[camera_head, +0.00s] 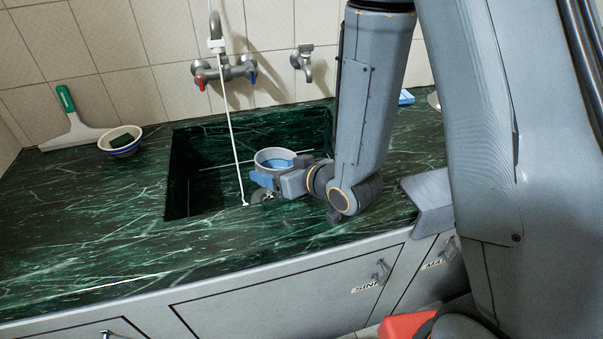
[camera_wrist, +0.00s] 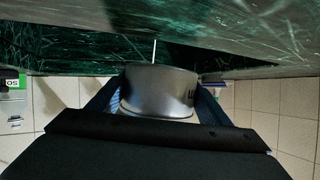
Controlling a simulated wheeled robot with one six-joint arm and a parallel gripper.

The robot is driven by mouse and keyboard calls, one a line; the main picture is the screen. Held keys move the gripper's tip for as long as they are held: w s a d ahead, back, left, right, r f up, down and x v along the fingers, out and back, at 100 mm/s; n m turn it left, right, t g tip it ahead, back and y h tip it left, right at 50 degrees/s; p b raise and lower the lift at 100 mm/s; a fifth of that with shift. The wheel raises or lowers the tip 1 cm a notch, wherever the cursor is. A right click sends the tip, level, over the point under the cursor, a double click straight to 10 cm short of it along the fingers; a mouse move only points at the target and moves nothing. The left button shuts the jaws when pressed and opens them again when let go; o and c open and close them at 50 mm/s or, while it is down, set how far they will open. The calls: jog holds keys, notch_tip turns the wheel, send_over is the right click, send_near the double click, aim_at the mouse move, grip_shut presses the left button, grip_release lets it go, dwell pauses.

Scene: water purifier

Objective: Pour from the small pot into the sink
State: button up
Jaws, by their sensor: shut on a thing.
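The small pot (camera_head: 274,154) is a pale metal vessel, held over the near right part of the dark green marble sink (camera_head: 215,150). Its round opening faces up in the head view, and it looks roughly upright. Something blue shows at its opening; I cannot tell whether it is water or a finger. My gripper (camera_head: 278,174) is shut on the pot, its blue fingers around the pot's sides. In the wrist view the grey pot (camera_wrist: 160,90) sits between the blue fingers, with dark lettering on its side. Its inside is hidden there.
A wall faucet (camera_head: 224,72) with a thin white rod or hose reaches down across the sink. A second tap (camera_head: 302,60) is at right. A bowl with a dark sponge (camera_head: 120,141) and a green-handled squeegee (camera_head: 72,125) stand left. The front left counter is clear.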

aim_at(289, 164)
jog(key=shift+w+d+f+m+b, duration=0.2)
jog(key=shift+w+m+b, duration=0.15)
jog(key=shift+b, duration=0.25)
jog(key=shift+w+d+m+g+p, duration=0.25)
jog(key=shift+g+p, duration=0.2)
jog(key=shift+g, duration=0.05)
jog(key=shift+w+d+f+m+g+y, duration=0.15)
jog(key=shift+w+f+m+g+y, duration=0.1)
jog(key=shift+f, duration=0.15)
jog(key=shift+w+d+f+m+g+y, duration=0.1)
jog(key=shift+w+f+m+g+y, duration=0.1)
jog(key=shift+f, duration=0.2)
jog(key=shift+w+d+f, duration=0.15)
jog(key=shift+f, duration=0.2)
jog(key=shift+w+d+f+m+g+y+p, duration=0.25)
jog(key=shift+w+d+m+g+p, duration=0.15)
jog(key=shift+w+m+g, duration=0.2)
jog(key=shift+w+d+r+m+g+y+p, duration=0.15)
jog(key=shift+w+r+m+g+y+p, duration=0.1)
jog(key=shift+r+m+g+y+p, duration=0.35)
jog(key=shift+w+d+f+m+g, duration=0.15)
jog(key=shift+f+m+g, duration=0.15)
jog(key=shift+f, duration=0.2)
dwell(1.1)
jog(key=shift+w+r+m+g+y, duration=0.15)
jog(key=shift+r+m+g+y, duration=0.2)
jog(key=shift+r+m+y, duration=0.15)
dwell(0.9)
